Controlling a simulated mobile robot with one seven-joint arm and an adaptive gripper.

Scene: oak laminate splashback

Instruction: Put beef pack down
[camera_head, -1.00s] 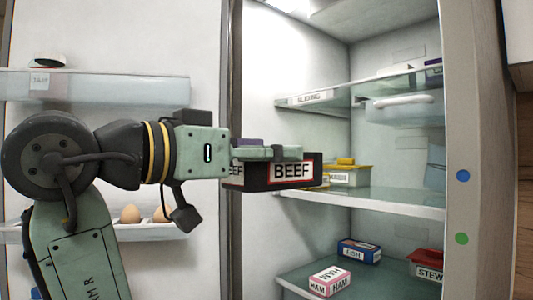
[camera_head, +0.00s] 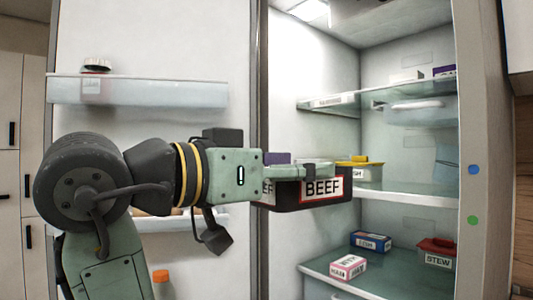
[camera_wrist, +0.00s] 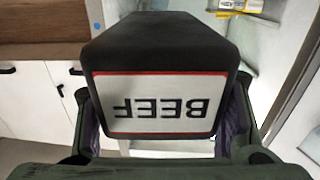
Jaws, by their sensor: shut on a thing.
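The beef pack (camera_head: 322,202) is a dark box with a white, red-edged BEEF label. My gripper (camera_head: 300,172) is shut on it and holds it in the air at the fridge opening, in front of the middle shelf (camera_head: 410,195). In the wrist view the beef pack (camera_wrist: 160,60) fills the middle, its label upside down, between the purple-padded fingers of my gripper (camera_wrist: 160,135). The pack hides the left part of the middle shelf in the head view.
A yellow-lidded tub (camera_head: 366,170) stands on the middle shelf behind the pack. The lower shelf (camera_head: 335,270) holds a blue FISH pack (camera_head: 370,241), a HAM pack (camera_head: 348,267) and a red-lidded STEW tub (camera_head: 437,252). The open door (camera_head: 160,45) is at left. The middle shelf's right part looks clear.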

